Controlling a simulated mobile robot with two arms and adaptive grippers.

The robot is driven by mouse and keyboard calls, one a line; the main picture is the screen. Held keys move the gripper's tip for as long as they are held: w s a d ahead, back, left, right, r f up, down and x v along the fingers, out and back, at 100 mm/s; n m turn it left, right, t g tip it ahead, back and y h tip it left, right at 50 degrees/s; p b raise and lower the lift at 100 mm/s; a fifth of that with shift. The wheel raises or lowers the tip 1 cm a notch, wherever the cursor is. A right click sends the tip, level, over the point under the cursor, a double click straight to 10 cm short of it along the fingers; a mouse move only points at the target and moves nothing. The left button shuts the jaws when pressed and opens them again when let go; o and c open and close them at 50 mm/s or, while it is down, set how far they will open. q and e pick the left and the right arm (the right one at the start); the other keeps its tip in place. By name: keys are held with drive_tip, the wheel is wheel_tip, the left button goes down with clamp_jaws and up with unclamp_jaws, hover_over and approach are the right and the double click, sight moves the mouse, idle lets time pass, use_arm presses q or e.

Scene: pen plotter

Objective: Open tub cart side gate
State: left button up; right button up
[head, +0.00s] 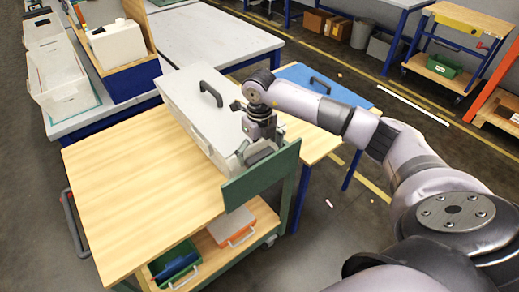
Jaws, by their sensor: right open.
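The cart has a light wooden top (130,190) and green legs. A dark green panel, which looks like its side gate (250,181), stands at the right front corner, its upper edge above the wooden top. My right gripper (258,154) is open and points down beside the far part of the panel's upper edge, close to the grey case. Whether its fingers touch the panel or straddle it, I cannot tell. A green tub (174,262) and a white-and-orange box (230,232) sit on the lower shelf. My left gripper is out of view.
A long grey case (190,95) with a black handle lies along the back right of the top. A blue panel (300,76) with a handle lies beyond it. White bins (62,85) stand at upper left. The top's front left is clear.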

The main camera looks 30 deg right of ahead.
drive_tip(key=shift+c, duration=0.2)
drive_tip(key=shift+f, duration=0.1)
drive_tip(key=c, duration=1.6)
